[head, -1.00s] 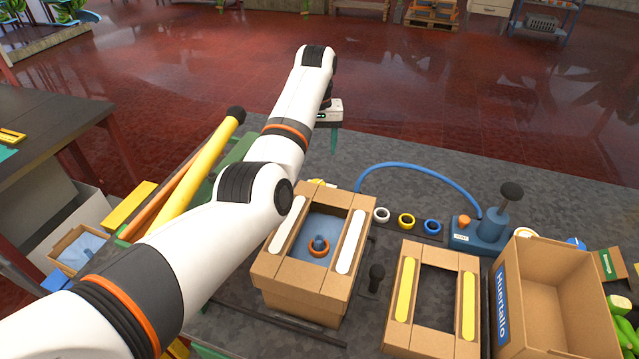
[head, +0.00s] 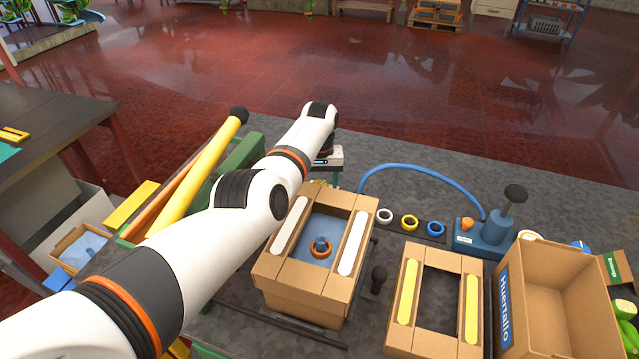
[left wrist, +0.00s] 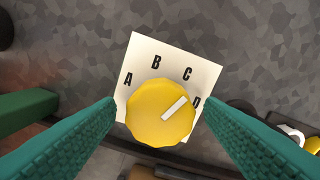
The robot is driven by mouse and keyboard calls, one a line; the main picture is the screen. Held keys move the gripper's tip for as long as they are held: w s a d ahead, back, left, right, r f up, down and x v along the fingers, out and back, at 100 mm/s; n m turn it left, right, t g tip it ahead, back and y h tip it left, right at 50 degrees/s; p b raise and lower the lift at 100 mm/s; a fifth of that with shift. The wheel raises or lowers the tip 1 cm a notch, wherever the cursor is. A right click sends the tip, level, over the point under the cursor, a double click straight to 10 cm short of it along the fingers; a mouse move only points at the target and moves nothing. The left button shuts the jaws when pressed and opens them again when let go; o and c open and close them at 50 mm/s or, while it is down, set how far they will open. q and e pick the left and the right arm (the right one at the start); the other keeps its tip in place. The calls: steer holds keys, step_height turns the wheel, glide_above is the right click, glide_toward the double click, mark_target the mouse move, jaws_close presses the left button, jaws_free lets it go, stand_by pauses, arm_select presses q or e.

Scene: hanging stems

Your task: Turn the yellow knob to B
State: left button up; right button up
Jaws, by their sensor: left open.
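The yellow knob (left wrist: 160,112) sits on a white plate (left wrist: 143,50) marked with the letters A, B, C and D. Its white pointer bar slants to the upper right, between C and D; D is partly covered by a finger. My left gripper (left wrist: 158,101) is open, with one green finger on each side of the knob. I cannot tell whether the fingers touch it. In the head view the left hand (head: 330,157) is low behind a cardboard box, with its fingers mostly hidden. My right gripper is not in view.
The cardboard box (head: 341,203) with white strips stands close in front of the hand. White, yellow and blue rings (head: 409,223) and a blue pump (head: 484,235) with a hose stand to the right. A yellow bar (head: 200,172) lies at the left.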

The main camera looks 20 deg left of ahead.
arm_select(q)
steer(key=c, duration=1)
steer(key=shift+n, duration=0.3)
steer(key=n, duration=0.9)
steer(key=shift+r, duration=0.1)
steer(key=o, duration=1)
